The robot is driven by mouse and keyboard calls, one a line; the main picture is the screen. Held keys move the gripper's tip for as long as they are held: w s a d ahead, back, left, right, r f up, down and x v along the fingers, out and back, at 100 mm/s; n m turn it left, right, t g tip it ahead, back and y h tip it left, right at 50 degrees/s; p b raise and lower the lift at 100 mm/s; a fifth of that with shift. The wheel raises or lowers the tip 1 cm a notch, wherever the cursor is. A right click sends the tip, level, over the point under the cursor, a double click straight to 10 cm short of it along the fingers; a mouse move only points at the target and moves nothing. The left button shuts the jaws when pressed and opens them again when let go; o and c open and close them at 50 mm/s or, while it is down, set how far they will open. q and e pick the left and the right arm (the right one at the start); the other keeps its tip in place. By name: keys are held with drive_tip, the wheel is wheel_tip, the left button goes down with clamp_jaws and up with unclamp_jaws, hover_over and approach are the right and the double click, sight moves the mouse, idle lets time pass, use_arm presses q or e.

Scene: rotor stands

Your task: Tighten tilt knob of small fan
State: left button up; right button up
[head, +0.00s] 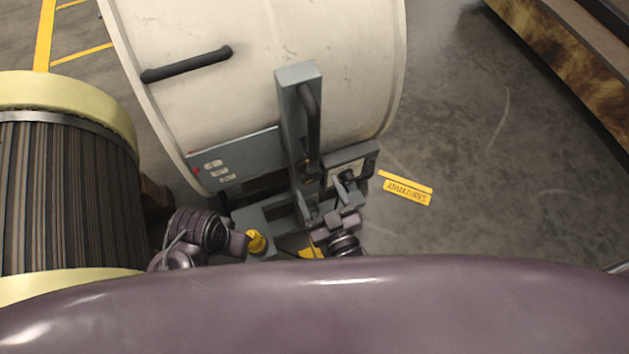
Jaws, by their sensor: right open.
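The fan's large cream drum (270,80) fills the upper middle of the head view, with a grey upright bracket (299,90) in front of it. A small dark knob-like part (348,176) shows below the grey box at the bracket's right; I cannot tell for sure that it is the tilt knob. My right gripper (343,200) is open, just below this dark part; whether they touch is unclear. My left gripper (241,243) is low, left of the bracket, beside a yellow knob-like part (257,241). Its fingers are too hidden to read.
A ribbed, cream-rimmed rotor (65,195) stands close on the left. A black handle (187,64) sticks out from the drum. A yellow floor label (407,191) lies on the concrete at right. The floor there is clear up to a brown-sided structure (580,75).

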sight(313, 180)
use_arm(q)
drive_tip(key=shift+w+d, duration=0.1)
drive_tip(key=shift+d, duration=0.05)
use_arm(e)
drive_tip(key=shift+x, duration=1.6)
drive_tip(key=shift+c, duration=0.5)
drive_tip(key=c, duration=0.9)
drive_tip(key=shift+r+m, duration=0.1)
drive_tip(key=shift+m, duration=0.4)
drive_tip(key=shift+m+p, duration=0.5)
drive_tip(key=shift+m, duration=0.5)
use_arm(q)
drive_tip(key=f, duration=0.3)
drive_tip(key=shift+w+a+f, duration=0.15)
drive_tip(key=shift+w+a, duration=0.05)
use_arm(e)
drive_tip(key=o, duration=1)
